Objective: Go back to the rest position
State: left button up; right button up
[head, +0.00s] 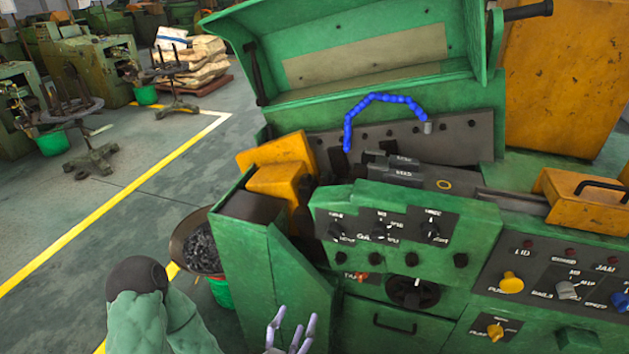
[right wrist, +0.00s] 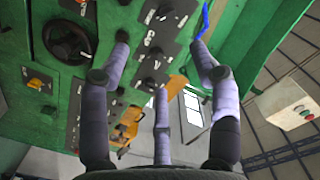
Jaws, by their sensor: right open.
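My right gripper (head: 297,318) shows at the bottom edge of the head view, in front of the green machine's lower left part. Its pale purple-grey fingers are spread and hold nothing. In the right wrist view the gripper (right wrist: 160,62) is also open, with three fingers apart and the machine's panels behind them. I cannot tell how far the fingers are from the machine. My left gripper is not in view.
The green machine (head: 245,230) fills the right side, its lid (head: 350,30) raised. A control panel (head: 530,290) with coloured knobs is at lower right. A bowl of dark parts (head: 200,250) stands left of the machine.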

jog(key=w+d+f+n+g+y, duration=0.2)
jog(key=w+d+f+g, duration=0.15)
jog(key=f, duration=0.75)
jog(key=w+d+f+n+g+y, duration=0.3)
jog(key=w+f+g, duration=0.15)
jog(key=f, duration=0.65)
jog(key=s+d+f+g+y, duration=0.2)
jog(key=s+d+f+g, duration=0.1)
jog(key=s+f, duration=0.4)
jog(key=s+d+f+n+g+y, duration=0.1)
jog(key=s+d+f+g, duration=0.3)
jog(key=s+f, duration=0.4)
jog(key=shift+s+g+y, duration=0.4)
jog(key=shift+s+g, duration=0.3)
jog(key=shift+s, duration=0.2)
jog(key=shift+w+r, duration=0.1)
jog(key=shift+w, duration=0.05)
